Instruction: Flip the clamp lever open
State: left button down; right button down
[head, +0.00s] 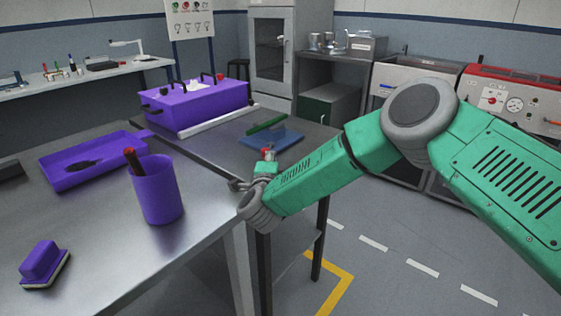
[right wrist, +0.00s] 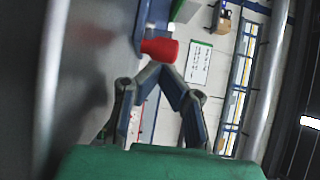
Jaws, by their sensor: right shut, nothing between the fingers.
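The clamp stands on the dark table at the middle of the head view. It has a blue base (head: 283,139) and a raised green bar (head: 267,124). A red tip (head: 266,151), which looks like the lever's end, shows just in front of the base. My right gripper (head: 264,160) is beside this red tip, seen small and partly hidden by its own wrist. In the right wrist view, the closed fingertips (right wrist: 161,67) meet just below the red tip (right wrist: 159,49), with nothing between them. I cannot tell whether they touch it. My left gripper is out of view.
A purple box (head: 198,105) with black handles stands left of the clamp. On the near metal table are a purple cup (head: 158,190) holding a tool, a purple tray (head: 95,160) and a purple brush-like block (head: 43,263). Open floor lies right of the table.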

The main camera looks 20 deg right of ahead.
jog(key=shift+w+a+r+b, duration=0.1)
jog(key=shift+w+a+b, duration=0.05)
jog(key=shift+a, duration=0.25)
jog(key=shift+w+a+b, duration=0.1)
jog(key=shift+a+b, duration=0.05)
jog(key=shift+a, duration=0.25)
jog(key=shift+a, duration=0.1)
